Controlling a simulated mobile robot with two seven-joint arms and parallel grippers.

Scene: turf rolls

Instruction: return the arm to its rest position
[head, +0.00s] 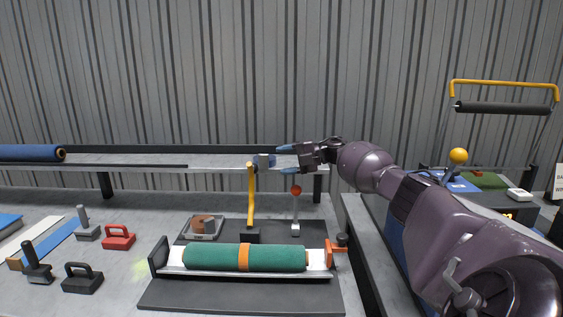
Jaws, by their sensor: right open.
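My right arm (430,215) reaches in from the lower right, and its gripper (287,160) points left above the back of the workbench. The gripper is open, with its bluish fingers apart and nothing seen between them. It hangs above the red-tipped lever (296,205) and to the right of the yellow post (251,195). A green turf roll (215,258) with an orange band (244,257) lies in a cradle on a dark base plate (240,295). My left gripper is not in view.
A blue roll (30,153) lies on the back rail at left. Several handled tools, among them a red one (118,237), stand on the left of the bench. A second table at right holds a yellow ball-topped lever (458,156) and a yellow-framed roller (505,107).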

